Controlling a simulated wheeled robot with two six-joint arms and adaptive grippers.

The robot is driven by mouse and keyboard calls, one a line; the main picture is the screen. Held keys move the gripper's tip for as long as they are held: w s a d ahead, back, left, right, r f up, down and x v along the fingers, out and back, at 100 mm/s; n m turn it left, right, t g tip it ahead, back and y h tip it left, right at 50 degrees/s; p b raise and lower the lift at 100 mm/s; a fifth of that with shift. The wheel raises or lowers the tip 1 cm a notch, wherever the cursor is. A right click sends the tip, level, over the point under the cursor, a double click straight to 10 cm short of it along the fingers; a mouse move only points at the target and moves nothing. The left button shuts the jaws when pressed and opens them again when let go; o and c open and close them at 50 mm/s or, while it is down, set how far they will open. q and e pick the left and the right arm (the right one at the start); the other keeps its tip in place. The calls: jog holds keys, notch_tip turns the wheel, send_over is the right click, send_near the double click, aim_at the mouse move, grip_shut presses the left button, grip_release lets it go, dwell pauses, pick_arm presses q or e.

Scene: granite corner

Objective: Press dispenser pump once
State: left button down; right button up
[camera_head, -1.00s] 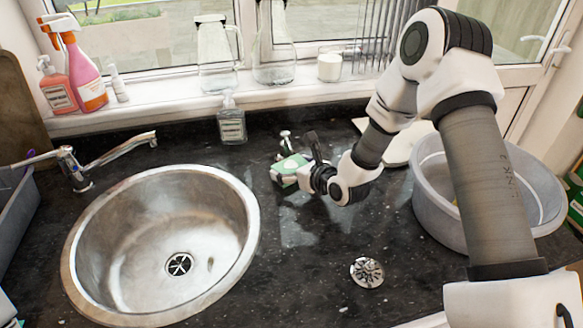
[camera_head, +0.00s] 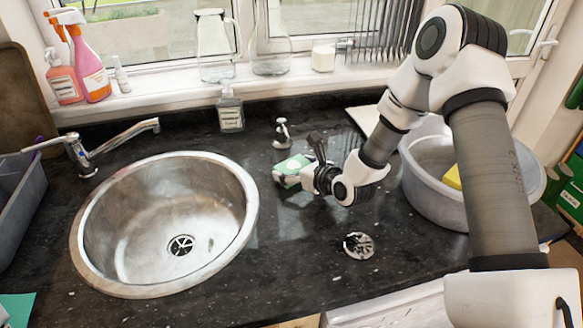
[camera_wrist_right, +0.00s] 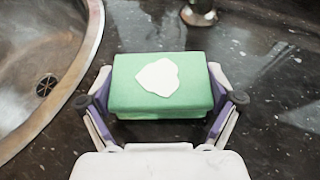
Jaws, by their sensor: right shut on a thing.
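A clear soap dispenser bottle (camera_head: 231,112) with a pale pump top stands upright at the back of the dark counter, behind the sink. A small metal fixture (camera_head: 282,134), perhaps a built-in pump, stands to its right; its foot also shows in the right wrist view (camera_wrist_right: 199,10). My right gripper (camera_head: 300,173) is shut on a green block (camera_head: 288,166), sponge-like, with a white patch on top. The right wrist view shows the block (camera_wrist_right: 135,98) between both fingers. The block is in front of the metal fixture and apart from it. My left gripper is not in view.
A round steel sink (camera_head: 165,225) is at left, with a tap (camera_head: 100,150) behind it. A grey tub (camera_head: 440,210) with a yellow item (camera_head: 452,177) is at right. A metal strainer (camera_head: 358,245) lies on the counter. Spray bottles (camera_head: 92,65) stand on the sill.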

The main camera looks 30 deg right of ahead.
jog(key=o, duration=0.8)
jog(key=shift+w, duration=0.1)
jog(key=v, duration=1.1)
jog(key=shift+r, duration=0.1)
jog(key=shift+s+r, duration=0.1)
jog(key=shift+s, duration=0.35)
